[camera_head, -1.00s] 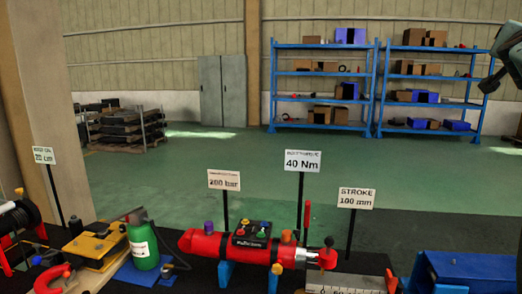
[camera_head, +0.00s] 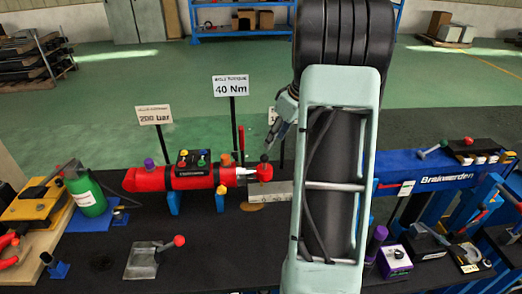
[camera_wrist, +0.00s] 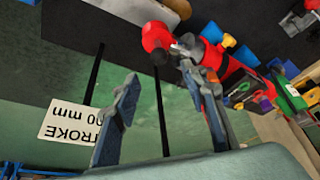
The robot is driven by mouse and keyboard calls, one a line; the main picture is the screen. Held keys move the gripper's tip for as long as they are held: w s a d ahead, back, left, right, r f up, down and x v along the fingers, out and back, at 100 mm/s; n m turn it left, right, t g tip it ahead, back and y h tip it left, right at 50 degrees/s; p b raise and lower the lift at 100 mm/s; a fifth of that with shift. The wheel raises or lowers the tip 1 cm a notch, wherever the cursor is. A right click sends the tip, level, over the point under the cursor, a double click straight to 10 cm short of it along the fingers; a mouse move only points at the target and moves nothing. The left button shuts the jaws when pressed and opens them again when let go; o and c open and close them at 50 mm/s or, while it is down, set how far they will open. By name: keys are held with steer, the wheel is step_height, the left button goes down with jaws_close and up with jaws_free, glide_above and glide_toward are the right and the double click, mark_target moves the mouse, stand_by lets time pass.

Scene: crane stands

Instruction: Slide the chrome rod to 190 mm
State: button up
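The red cylinder (camera_head: 150,180) lies on blue supports on the black bench. A short length of chrome rod (camera_head: 243,174) shows at its right end, with a red end piece (camera_head: 263,172) carrying a black ball. My gripper (camera_head: 272,146) is above and just right of the end piece in the head view. In the wrist view, which is upside down, my gripper (camera_wrist: 160,75) has its fingers apart. The red end piece (camera_wrist: 157,36) and rod (camera_wrist: 187,43) show beyond the fingertips, and I see nothing held. Whether a finger touches them is unclear.
A grey scale plate (camera_head: 266,194) lies beside the rod end, partly behind my arm. The stroke sign (camera_wrist: 72,127) stands close to one finger. A blue Brakwerden unit (camera_head: 425,167) stands right. A red-knobbed lever block (camera_head: 148,258) sits in front.

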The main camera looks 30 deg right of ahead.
mark_target(266, 155)
steer(key=p+x, duration=0.1)
steer(key=x, duration=0.9)
steer(key=shift+w+d, duration=0.1)
steer(key=shift+c, duration=0.4)
jaws_close()
